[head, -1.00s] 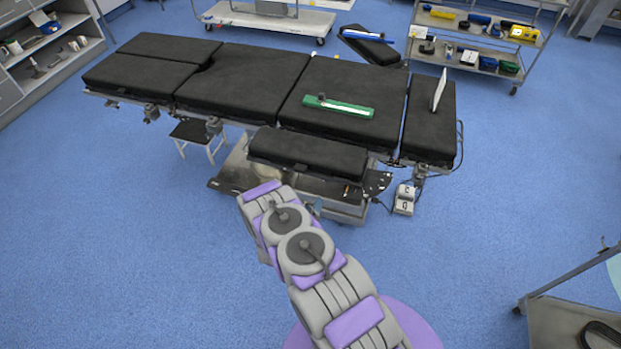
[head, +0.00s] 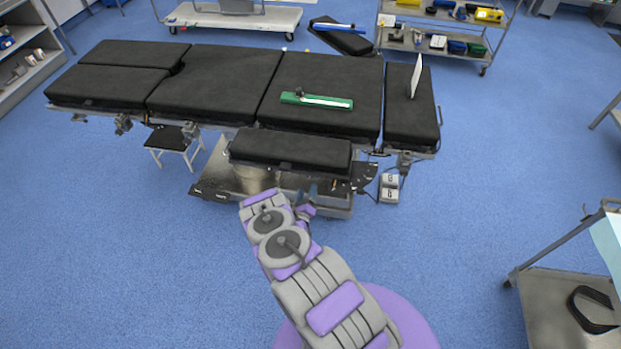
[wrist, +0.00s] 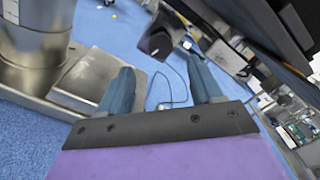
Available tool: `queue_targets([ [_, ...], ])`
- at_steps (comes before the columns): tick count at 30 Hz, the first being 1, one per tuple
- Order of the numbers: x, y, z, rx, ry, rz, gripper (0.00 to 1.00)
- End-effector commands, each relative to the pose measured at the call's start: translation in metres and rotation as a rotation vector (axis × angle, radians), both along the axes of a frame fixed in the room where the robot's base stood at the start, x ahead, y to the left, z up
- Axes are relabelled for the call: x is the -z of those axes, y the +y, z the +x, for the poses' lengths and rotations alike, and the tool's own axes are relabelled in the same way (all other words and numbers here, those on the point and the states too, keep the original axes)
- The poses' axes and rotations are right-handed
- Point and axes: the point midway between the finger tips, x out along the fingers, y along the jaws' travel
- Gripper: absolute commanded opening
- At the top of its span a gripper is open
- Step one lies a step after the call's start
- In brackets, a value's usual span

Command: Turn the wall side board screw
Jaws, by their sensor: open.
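The operating table has black pads (head: 215,78) and stands ahead of me in the head view. A side board (head: 290,148) with a black pad sticks out on its near side. I cannot make out the side board screw in the head view. In the head view my gripper (head: 308,200) is small, low by the table base, partly behind my arm.
The metal column (wrist: 35,38) and base plate (wrist: 95,80) of the table are close on the left in the wrist view. A green tool (head: 316,100) lies on the table. A foot pedal (head: 389,188) is on the floor. A cart (head: 560,300) stands at right.

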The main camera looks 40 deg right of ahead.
Motion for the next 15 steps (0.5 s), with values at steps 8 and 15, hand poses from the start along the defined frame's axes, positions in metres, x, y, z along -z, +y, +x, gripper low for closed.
queue_targets([
  [8,0.002,-0.043,0.034,0.000,-0.002,0.002,0.65],
  [15,0.002,-0.060,0.049,0.000,0.001,0.003,0.65],
])
